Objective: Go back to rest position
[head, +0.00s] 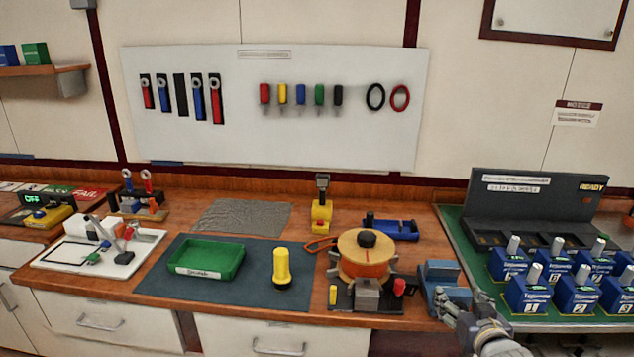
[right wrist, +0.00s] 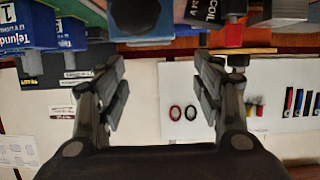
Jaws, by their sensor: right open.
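My right gripper (head: 452,310) reaches in from the bottom right, at the front edge of the wooden bench (head: 330,322). It is near a blue clamp-like block (head: 440,272) and left of the blue breaker blocks. In the right wrist view, which is upside down, the two fingers of my right gripper (right wrist: 160,82) stand wide apart with nothing between them. My left gripper is not in view. Several blue breaker blocks with grey levers, such as one labelled 2 (head: 575,292), stand in rows on a green mat (head: 455,225).
A dark panel (head: 540,192) reading READY stands behind the breakers. An orange cable reel (head: 364,262), yellow flashlight (head: 282,267), green tray (head: 206,262) and white board with small parts (head: 65,250) occupy the bench. A tool board (head: 235,130) hangs behind.

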